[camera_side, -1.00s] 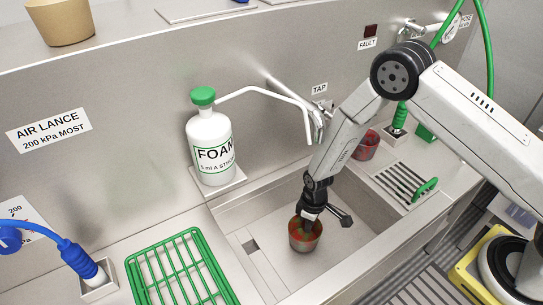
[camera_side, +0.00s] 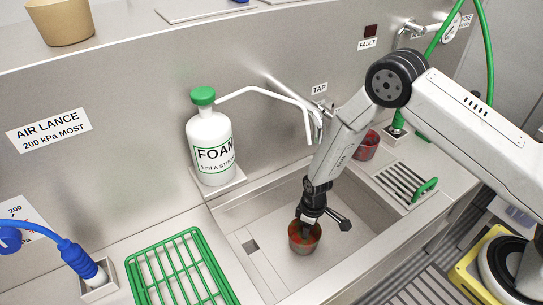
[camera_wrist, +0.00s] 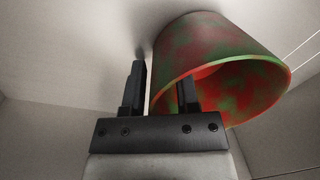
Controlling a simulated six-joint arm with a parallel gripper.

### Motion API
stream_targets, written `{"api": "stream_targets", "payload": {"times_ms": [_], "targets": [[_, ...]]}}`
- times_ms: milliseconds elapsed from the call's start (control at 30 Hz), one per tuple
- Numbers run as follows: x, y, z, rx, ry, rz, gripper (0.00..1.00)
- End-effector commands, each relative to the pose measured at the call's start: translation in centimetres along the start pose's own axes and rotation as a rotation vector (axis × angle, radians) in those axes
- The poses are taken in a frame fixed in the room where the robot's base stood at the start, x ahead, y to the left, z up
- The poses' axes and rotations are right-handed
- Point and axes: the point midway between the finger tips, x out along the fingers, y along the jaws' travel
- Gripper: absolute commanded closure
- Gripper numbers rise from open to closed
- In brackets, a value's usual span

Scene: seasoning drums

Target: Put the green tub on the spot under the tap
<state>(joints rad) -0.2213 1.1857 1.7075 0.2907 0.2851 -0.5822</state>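The tub (camera_side: 303,246), green mottled with red, stands in the sink below the tap (camera_side: 316,125). In the wrist view the tub (camera_wrist: 235,60) fills the upper right, its mouth towards my gripper. My gripper (camera_wrist: 160,85) straddles its near wall, one finger inside the mouth and the other outside. A gap shows between the outer finger and the rim, so the fingers look open. In the side view my gripper (camera_side: 305,224) reaches down into the tub's mouth. I cannot make out a marked spot under the tap.
A second reddish tub (camera_side: 368,147) stands behind my arm, by a slotted drain plate (camera_side: 403,183). A foam bottle (camera_side: 212,150) with a spout stands behind the sink (camera_side: 280,272). A green rack (camera_side: 180,268) lies to the left of the sink.

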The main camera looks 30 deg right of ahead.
Motion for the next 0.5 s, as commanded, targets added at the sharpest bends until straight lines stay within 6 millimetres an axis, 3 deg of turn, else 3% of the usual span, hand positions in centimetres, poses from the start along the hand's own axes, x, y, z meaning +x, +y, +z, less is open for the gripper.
{"api": "stream_targets", "payload": {"times_ms": [267,500], "targets": [[-0.3,0.0,0.0,0.0,0.0,0.0,0.61],[-1.7,0.0,-0.1,0.0,0.002,0.0,0.61]]}}
